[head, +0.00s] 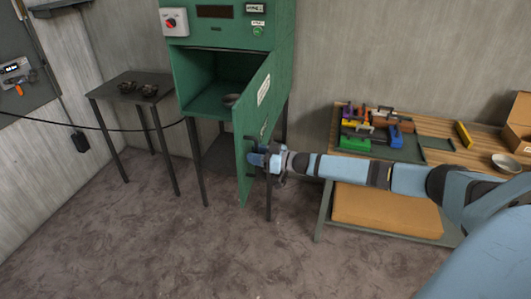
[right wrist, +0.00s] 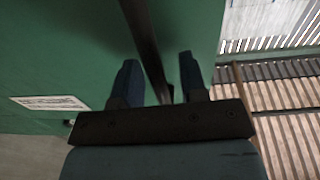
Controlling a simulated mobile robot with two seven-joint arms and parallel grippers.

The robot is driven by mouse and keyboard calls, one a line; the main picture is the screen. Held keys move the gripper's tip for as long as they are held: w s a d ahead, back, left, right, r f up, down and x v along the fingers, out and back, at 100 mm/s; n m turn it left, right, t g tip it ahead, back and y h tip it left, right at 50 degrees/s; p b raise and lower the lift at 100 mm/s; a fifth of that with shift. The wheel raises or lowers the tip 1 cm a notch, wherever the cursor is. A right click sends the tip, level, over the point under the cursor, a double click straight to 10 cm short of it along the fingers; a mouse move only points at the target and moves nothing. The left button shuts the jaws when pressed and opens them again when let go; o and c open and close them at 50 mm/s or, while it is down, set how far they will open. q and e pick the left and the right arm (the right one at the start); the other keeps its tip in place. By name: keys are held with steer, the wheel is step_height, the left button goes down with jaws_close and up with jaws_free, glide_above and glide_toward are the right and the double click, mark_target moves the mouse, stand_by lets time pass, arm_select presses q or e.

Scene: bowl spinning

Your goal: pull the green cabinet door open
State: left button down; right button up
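The green cabinet (head: 187,65) stands on dark legs against the back wall. Its door (head: 252,130) stands partly open, swung out from the right side, so the interior shows with a small bowl (head: 231,100) inside. My right gripper (head: 256,160) is at the lower part of the door's outer face. In the right wrist view its two fingers (right wrist: 158,80) lie on either side of a dark handle bar (right wrist: 143,35), with a visible gap at the right finger. The green door face also shows there (right wrist: 60,50). My left gripper is out of view.
A small dark table (head: 125,84) with dark bowls stands left of the cabinet. A workbench (head: 455,158) with colored parts, a pale bowl (head: 505,163) and a cardboard box (head: 520,125) is at right. The floor in front of the cabinet is clear.

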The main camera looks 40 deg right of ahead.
steer(key=b+v, duration=0.2)
steer(key=v, duration=1.1)
steer(key=shift+s+d, duration=0.2)
steer(key=shift+s, duration=0.05)
steer(key=shift+f, duration=0.1)
steer(key=s+a+f+m, duration=0.1)
steer(key=s+a+f, duration=0.4)
steer(key=a+f, duration=0.6)
steer(key=s+a+f+m+g+h+p, duration=0.1)
steer(key=s+a+f+g+h, duration=0.1)
steer(key=s+a, duration=0.8)
steer(key=s+a+f+m+g+h+p, duration=0.1)
steer(key=s+a+f+h, duration=0.3)
steer(key=s+a, duration=0.5)
steer(key=shift+s+a+f+m+g+h, duration=0.25)
steer(key=shift+s+a+m+g+h, duration=0.2)
steer(key=shift+a, duration=0.45)
